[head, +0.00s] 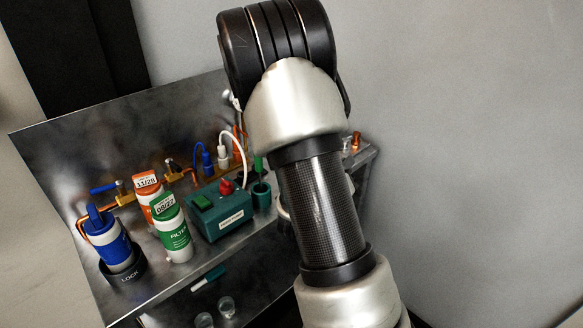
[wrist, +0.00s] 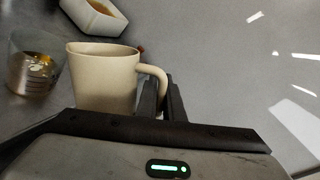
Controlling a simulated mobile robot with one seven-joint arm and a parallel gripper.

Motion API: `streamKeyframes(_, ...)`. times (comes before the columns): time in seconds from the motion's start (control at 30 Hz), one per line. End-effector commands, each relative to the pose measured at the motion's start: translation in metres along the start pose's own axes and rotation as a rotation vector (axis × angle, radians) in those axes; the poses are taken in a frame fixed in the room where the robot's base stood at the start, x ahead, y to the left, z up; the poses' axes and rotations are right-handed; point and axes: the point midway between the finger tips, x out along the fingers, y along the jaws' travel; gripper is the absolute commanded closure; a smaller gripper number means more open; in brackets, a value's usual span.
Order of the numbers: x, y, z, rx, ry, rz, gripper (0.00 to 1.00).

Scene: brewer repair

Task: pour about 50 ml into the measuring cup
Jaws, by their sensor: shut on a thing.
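A beige mug-like jug (wrist: 101,80) with a handle fills the middle of the wrist view and looks nearly upright. My gripper (wrist: 162,98) is shut on its handle, at the right side of the jug. A clear cup with marks on its wall, seemingly the measuring cup (wrist: 32,72), stands to the left of the jug and apart from it. Something orange-brown shows in or through it; I cannot tell whether it is liquid. The jug's inside is hidden. In the head view my arm hides the jug, and my gripper is out of sight.
A white container (wrist: 94,18) with amber content lies behind the jug. In the head view, a metal bench (head: 160,285) bears a blue-capped canister (head: 106,240), a green filter bottle (head: 172,232) and a green box (head: 218,212).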

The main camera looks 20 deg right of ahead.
Motion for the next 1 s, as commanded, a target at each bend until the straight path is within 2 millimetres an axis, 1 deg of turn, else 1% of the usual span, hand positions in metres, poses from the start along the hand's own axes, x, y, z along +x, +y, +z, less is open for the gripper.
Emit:
streamKeyframes(0.8,0.0001,-0.0003,0.0005,0.001,-0.001,-0.001,1.0)
streamKeyframes(1.0,0.0003,0.0003,-0.0065,0.026,-0.005,-0.001,1.0)
